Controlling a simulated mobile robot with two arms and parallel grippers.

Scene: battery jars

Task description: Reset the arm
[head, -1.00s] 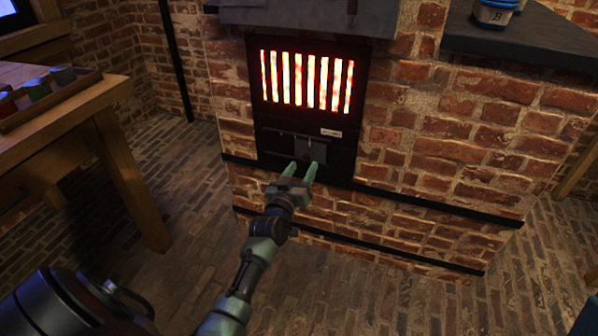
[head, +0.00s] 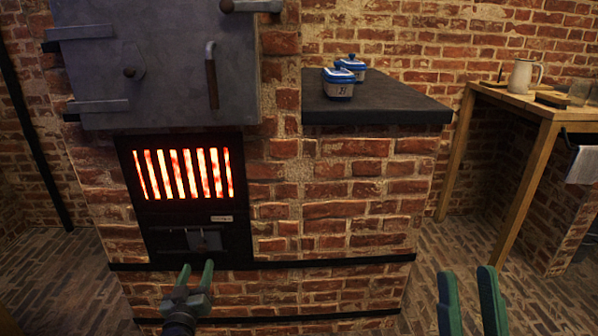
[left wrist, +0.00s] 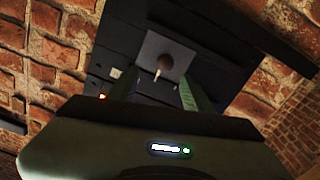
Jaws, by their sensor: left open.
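My left gripper (head: 196,267) is open and empty in front of the stove's small lower hatch (head: 204,240). I cannot tell how much gap lies between fingertips and knob, but nothing is gripped. My right gripper (head: 467,273) is at the lower right of the head view, fingers pointing up, apart, with nothing between them. Its arm is out of view.
The brick stove has a glowing grate (head: 186,173) and a grey metal door (head: 160,70) above. Blue-and-white jars (head: 338,88) stand on a dark slab (head: 375,108). A wooden table (head: 548,107) with a white jug (head: 521,77) stands at right. Floor between stove and table is clear.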

